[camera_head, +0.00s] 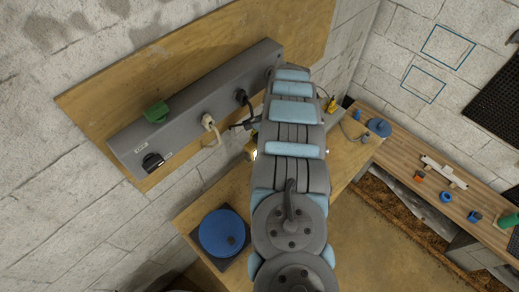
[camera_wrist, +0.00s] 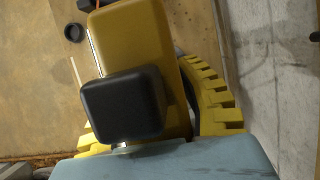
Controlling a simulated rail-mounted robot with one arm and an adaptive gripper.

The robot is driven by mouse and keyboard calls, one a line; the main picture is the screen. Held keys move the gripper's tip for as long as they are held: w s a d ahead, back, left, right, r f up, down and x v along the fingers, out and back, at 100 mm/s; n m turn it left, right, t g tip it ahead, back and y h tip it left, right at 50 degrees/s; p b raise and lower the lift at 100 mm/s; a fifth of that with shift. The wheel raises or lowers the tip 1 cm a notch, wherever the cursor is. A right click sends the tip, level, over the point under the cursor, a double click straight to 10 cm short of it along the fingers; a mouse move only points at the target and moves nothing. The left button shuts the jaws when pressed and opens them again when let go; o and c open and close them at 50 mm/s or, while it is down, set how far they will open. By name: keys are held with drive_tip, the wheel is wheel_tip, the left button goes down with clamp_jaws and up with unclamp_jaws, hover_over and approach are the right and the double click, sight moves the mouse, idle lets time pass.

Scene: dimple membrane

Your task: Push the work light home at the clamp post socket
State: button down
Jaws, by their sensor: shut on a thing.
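A yellow body, apparently the work light (camera_wrist: 145,35), fills the upper middle of the wrist view, close to the camera. A black block (camera_wrist: 122,105) lies against its near face, and a curved yellow toothed piece (camera_wrist: 215,95) shows beside and behind it. My gripper is shut on the yellow body; its fingertips are not clearly visible. In the head view my arm hides most of the gripper. A small yellow part (camera_head: 250,151) with a bright spot shows at the arm's left edge. I cannot make out the clamp post socket or whether the light touches it.
A long grey box (camera_head: 190,108) on a wooden wall board carries a green part (camera_head: 157,111), a pale plug (camera_head: 207,122) and a black knob (camera_head: 152,161). A blue disc (camera_head: 222,233) lies on the bench at lower left. A side bench (camera_head: 405,160) at right holds small parts.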

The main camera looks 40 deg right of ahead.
drive_tip(key=shift+f+b, duration=2.25)
drive_tip(key=shift+f, duration=0.25)
idle(2.1)
drive_tip(key=c, duration=0.7)
unclamp_jaws()
drive_tip(key=shift+o, duration=0.2)
drive_tip(key=shift+d+r, duration=0.1)
drive_tip(key=shift+r, duration=0.05)
drive_tip(key=v, duration=1.1)
drive_tip(key=shift+r, duration=0.4)
drive_tip(key=shift+d, duration=0.1)
